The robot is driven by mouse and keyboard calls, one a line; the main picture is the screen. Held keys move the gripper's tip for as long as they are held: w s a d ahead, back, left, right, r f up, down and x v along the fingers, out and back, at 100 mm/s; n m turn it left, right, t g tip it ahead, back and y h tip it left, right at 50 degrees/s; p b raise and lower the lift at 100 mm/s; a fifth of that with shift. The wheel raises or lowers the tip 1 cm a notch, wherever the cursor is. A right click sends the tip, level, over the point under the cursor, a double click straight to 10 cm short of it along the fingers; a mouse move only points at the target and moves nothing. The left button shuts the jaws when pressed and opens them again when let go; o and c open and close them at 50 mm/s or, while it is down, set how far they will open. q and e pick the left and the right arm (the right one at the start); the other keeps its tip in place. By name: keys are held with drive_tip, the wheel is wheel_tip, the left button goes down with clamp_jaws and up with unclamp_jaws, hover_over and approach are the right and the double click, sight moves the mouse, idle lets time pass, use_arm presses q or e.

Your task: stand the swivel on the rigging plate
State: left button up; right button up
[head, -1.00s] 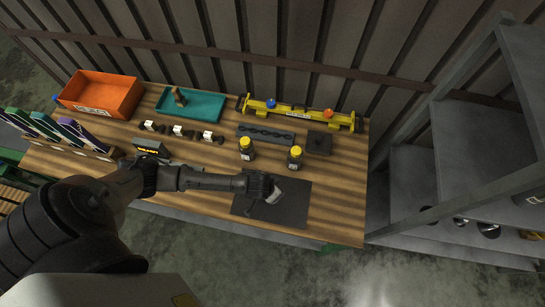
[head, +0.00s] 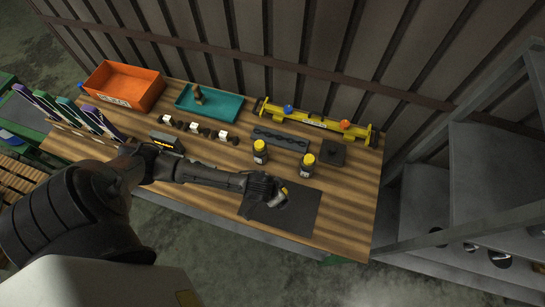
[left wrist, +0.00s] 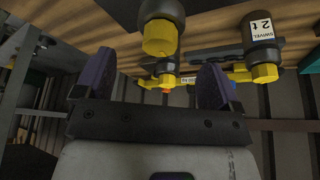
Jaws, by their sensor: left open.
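Two dark bottle-shaped swivels with yellow tops stand upright on the bench in the head view, a left one (head: 260,152) and a right one (head: 306,165). In the upside-down left wrist view, one swivel (left wrist: 262,35) shows a white "SWIVEL 2 t" label; another yellow-topped one (left wrist: 160,38) appears ahead, between the fingers in the picture. My left gripper (head: 281,194) is open and empty over a dark mat (head: 300,218), in front of the swivels; its spread fingers show in the left wrist view (left wrist: 154,85). A small dark square plate (head: 332,152) lies behind the right swivel; I cannot tell whether it is the rigging plate.
A dark strip with holes (head: 280,138) lies behind the swivels, with a yellow beam (head: 320,122) at the back edge. A teal tray (head: 225,108), an orange bin (head: 143,90) and several white-labelled parts (head: 198,129) are left. A grey shelf (head: 490,180) stands right.

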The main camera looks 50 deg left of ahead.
use_arm(q)
drive_tip(key=s+d+r+m+h, duration=0.1)
drive_tip(key=s+d+r, duration=0.4)
drive_tip(key=s+r, duration=0.15)
drive_tip(key=s+a+r+y, duration=0.1)
drive_tip(key=s+a+r, duration=0.1)
drive_tip(key=s, duration=0.5)
drive_tip(key=shift+a+m+g, duration=0.3)
drive_tip(key=shift+a+g, duration=0.1)
drive_tip(key=shift+a, duration=0.15)
drive_tip(key=shift+r, duration=0.1)
